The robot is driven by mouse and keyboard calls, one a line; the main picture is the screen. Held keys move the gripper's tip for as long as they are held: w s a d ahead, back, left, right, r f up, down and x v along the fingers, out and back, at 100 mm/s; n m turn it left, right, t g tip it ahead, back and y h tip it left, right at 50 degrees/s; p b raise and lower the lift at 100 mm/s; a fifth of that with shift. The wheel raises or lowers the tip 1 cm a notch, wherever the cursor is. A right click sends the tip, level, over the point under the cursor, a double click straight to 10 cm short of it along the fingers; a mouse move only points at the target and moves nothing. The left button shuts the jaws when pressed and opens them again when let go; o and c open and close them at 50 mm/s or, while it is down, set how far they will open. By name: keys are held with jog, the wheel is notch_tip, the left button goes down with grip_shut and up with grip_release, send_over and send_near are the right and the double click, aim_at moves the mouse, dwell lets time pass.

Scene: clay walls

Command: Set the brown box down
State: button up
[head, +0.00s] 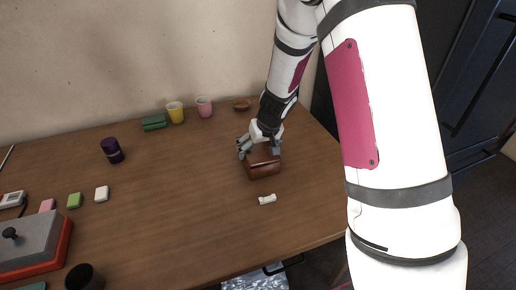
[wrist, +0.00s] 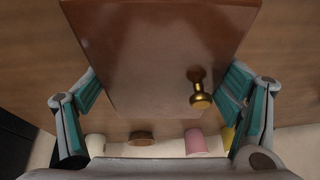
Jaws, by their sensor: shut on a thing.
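The brown box (head: 264,163) is a glossy reddish-brown block near the right part of the wooden table (head: 180,200) in the head view. My gripper (head: 259,148) is over it, with its fingers on two sides of the box. In the wrist view the box (wrist: 160,60) fills the upper middle, with a small brass knob (wrist: 199,88) on its face. The fingers of my gripper (wrist: 160,98) are shut on its left and right sides. Whether the box's underside touches the table cannot be told.
A small white object (head: 267,199) lies just in front of the box. A brown bowl (head: 241,104), pink cup (head: 204,106), yellow cup (head: 175,112) and green box (head: 154,122) stand along the back. A dark purple cup (head: 112,150) is at left. The table's middle is clear.

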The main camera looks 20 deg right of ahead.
jog(key=o, duration=1.2)
jog(key=shift+f, duration=0.1)
jog(key=o, duration=0.4)
